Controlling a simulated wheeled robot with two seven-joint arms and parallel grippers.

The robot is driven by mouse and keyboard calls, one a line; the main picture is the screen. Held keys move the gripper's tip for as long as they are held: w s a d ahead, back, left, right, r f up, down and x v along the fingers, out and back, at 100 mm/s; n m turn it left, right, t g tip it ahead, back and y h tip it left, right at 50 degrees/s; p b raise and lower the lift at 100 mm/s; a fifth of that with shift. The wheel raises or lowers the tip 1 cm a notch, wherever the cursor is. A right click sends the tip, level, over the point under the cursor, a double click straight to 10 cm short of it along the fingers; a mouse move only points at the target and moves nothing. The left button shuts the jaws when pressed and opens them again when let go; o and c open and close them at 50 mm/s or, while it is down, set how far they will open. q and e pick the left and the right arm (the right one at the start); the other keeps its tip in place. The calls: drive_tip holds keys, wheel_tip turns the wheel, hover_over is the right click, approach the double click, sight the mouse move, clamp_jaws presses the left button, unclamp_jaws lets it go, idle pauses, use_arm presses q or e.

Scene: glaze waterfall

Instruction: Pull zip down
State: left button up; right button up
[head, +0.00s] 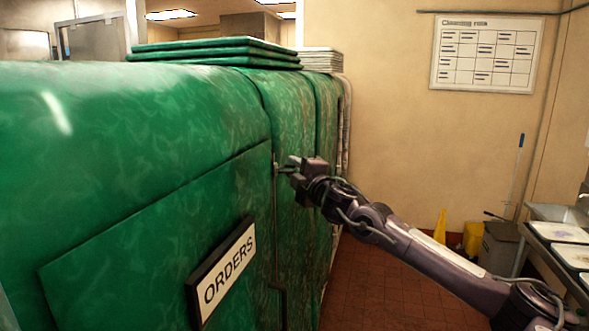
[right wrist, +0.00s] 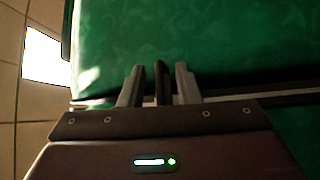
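A large green marbled cover (head: 150,120) fills the left and middle of the head view. A dark zip line (head: 275,215) runs down its near side, to the right of the flap with the ORDERS sign. My right gripper (head: 288,166) is at the upper end of that line. In the right wrist view the fingers (right wrist: 159,84) stand apart, one on each side of a dark upright tab (right wrist: 161,82), which looks like the zip pull. Narrow gaps show between tab and fingers. The zip line (right wrist: 235,98) crosses behind them. My left gripper is out of view.
The ORDERS sign (head: 229,272) hangs on the flap left of the zip. Flat green slabs (head: 215,50) lie on top. A grey bin (head: 500,248), a yellow floor sign (head: 440,226) and a counter with trays (head: 560,232) stand right. Red tiled floor (head: 375,290) is open between.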

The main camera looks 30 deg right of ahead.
drive_tip(key=shift+w+r, duration=0.1)
clamp_jaws()
